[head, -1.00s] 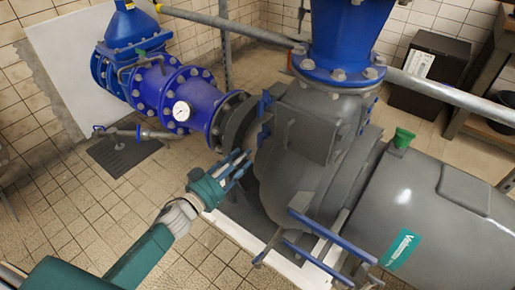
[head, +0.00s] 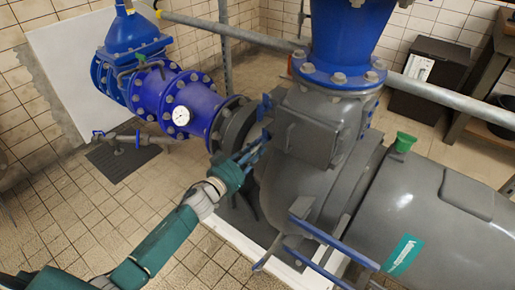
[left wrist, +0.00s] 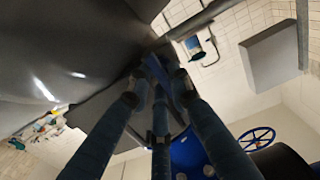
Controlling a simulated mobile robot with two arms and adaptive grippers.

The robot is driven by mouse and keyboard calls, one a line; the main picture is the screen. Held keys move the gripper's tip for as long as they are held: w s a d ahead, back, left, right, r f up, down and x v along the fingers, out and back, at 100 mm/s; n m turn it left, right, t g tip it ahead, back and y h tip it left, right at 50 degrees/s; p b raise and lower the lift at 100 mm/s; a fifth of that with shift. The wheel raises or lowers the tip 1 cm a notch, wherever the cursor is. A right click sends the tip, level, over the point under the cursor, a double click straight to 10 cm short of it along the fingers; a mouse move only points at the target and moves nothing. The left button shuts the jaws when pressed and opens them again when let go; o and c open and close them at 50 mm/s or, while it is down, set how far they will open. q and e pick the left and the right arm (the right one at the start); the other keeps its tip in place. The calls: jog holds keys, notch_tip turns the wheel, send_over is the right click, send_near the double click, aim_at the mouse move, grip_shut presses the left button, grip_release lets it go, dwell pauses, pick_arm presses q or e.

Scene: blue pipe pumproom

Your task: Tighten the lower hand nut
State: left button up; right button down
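On the left side of the grey pump casing (head: 300,180), a small blue part, which looks like the upper hand nut (head: 267,104), stands above my left gripper. My left gripper (head: 256,153) is close beside the casing just below it, and its fingers cover much of the lower hand nut's place. In the left wrist view, the three dark blue fingers of my left gripper (left wrist: 157,92) are spread. A blue bar-like part, probably the lower hand nut (left wrist: 155,68), shows between their tips. Whether the fingers touch it is unclear.
A blue pipe (head: 180,105) with a gauge joins the pump on the left. A blue vertical pipe (head: 345,40) rises above it. Tiled floor (head: 75,220) is free at the left.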

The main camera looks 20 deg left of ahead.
pick_arm(q)
grip_shut()
